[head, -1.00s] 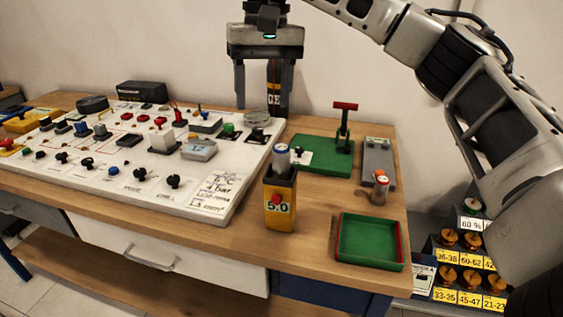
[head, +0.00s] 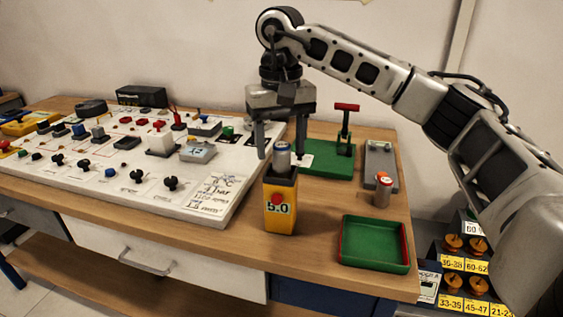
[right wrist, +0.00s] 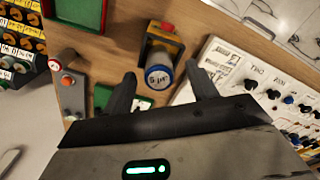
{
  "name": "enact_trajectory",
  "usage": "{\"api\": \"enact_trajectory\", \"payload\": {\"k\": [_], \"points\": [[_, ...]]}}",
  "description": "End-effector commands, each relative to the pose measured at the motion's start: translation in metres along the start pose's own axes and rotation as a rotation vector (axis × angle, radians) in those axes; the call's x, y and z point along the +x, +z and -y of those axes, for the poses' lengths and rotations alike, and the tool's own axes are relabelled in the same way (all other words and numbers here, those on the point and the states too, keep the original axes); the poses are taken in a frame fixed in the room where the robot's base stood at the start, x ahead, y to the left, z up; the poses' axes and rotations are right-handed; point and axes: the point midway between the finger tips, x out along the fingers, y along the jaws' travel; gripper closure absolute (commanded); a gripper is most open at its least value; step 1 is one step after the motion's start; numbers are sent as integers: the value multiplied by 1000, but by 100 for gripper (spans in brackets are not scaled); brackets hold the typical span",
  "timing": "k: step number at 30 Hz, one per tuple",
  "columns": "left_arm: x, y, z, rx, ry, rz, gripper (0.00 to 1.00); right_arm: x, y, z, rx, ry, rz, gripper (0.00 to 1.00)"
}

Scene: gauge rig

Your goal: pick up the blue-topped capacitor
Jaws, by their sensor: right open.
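The blue-topped capacitor (head: 283,157) is a silver cylinder standing upright in the top of a yellow and black holder (head: 280,205) marked 5.0. My right gripper (head: 281,152) is open and points down around or just behind the capacitor's top. In the right wrist view its two fingers (right wrist: 165,85) lie either side of the capacitor, with a gap to each. I cannot tell whether they are level with it. My left gripper is not in view.
A red-topped cylinder (head: 383,190) stands to the right, near an empty green tray (head: 345,262) with a red inner side. A green press with a red handle (head: 345,107) stands behind. The white panel (head: 215,210) with knobs fills the left of the table.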

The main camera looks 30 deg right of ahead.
Motion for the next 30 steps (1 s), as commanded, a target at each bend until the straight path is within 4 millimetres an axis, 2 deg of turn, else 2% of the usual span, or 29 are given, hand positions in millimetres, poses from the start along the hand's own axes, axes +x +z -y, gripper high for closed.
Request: {"api": "enact_trajectory", "payload": {"k": [3,6,14,15,20,22,23,30], "points": [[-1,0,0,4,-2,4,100,19,1,-1,0,1,3,42],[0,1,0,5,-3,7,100,28,1,-1,1,0,2,42],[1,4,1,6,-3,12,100,32,1,-1,1,0,0,42],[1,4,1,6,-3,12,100,32,1,-1,1,0,0,48],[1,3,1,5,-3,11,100,31,1,-1,0,0,0,91],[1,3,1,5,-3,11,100,31,1,-1,0,0,0,91],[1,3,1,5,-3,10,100,31,1,-1,0,0,0,95],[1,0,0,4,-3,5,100,29,0,-1,0,-1,-1,95]]}}
